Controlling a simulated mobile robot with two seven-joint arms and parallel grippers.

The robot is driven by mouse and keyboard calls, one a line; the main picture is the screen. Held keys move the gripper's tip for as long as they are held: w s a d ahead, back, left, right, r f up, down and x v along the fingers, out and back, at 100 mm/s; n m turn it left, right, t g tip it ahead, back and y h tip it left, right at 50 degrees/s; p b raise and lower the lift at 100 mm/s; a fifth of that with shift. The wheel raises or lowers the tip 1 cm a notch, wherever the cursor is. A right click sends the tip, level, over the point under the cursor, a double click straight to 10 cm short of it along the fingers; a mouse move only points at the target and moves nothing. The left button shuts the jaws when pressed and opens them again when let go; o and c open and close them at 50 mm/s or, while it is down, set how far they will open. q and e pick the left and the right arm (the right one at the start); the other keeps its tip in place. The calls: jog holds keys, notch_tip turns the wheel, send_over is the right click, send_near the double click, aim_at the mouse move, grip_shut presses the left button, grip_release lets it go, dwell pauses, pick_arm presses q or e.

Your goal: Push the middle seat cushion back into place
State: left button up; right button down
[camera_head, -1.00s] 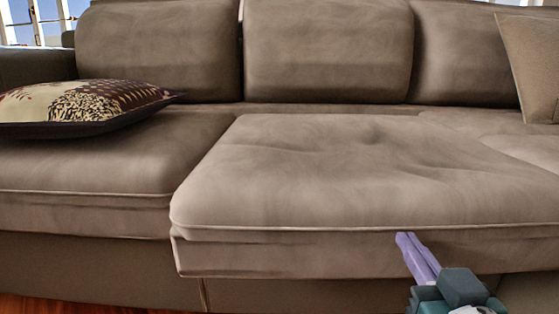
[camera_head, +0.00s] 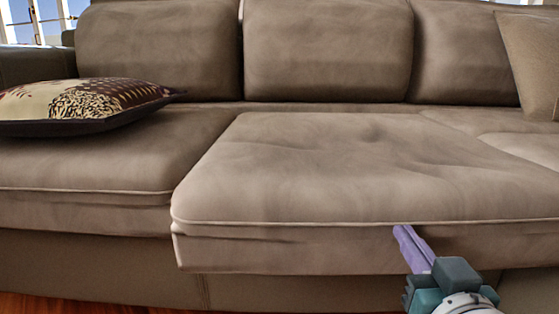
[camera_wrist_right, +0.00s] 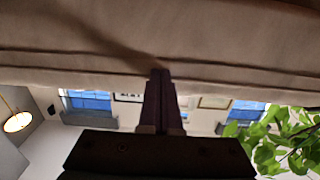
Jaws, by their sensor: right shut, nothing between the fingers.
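The middle seat cushion (camera_head: 330,170) is brown-grey and sticks out forward past the left seat cushion (camera_head: 90,180). My right gripper (camera_head: 399,230) is shut and empty, with its purple fingers at the front face of the middle cushion, just under the piped edge. In the right wrist view the fingertips (camera_wrist_right: 161,72) meet the cushion front (camera_wrist_right: 90,60); I cannot tell how firmly they press. My left gripper is not in view.
A patterned pillow (camera_head: 85,104) lies on the left seat. A plain pillow (camera_head: 532,60) leans at the far right. Back cushions (camera_head: 330,50) line the sofa's back. A strip of wooden floor (camera_head: 60,305) shows at lower left.

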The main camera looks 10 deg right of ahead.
jog(key=shift+b+x, duration=0.65)
jog(key=shift+x, duration=1.1)
jog(key=shift+b+x, duration=1.35)
jog(key=shift+x, duration=1.15)
jog(key=p+v, duration=0.2)
jog(key=p, duration=0.1)
jog(key=shift+s+r, duration=0.15)
jog(key=shift+r, duration=0.1)
jog(key=p+v, duration=0.1)
jog(key=v, duration=0.2)
jog(key=shift+s+a+f+p, duration=0.1)
jog(key=shift+s+f+p, duration=0.15)
jog(key=shift+p, duration=0.15)
jog(key=shift+w, duration=0.1)
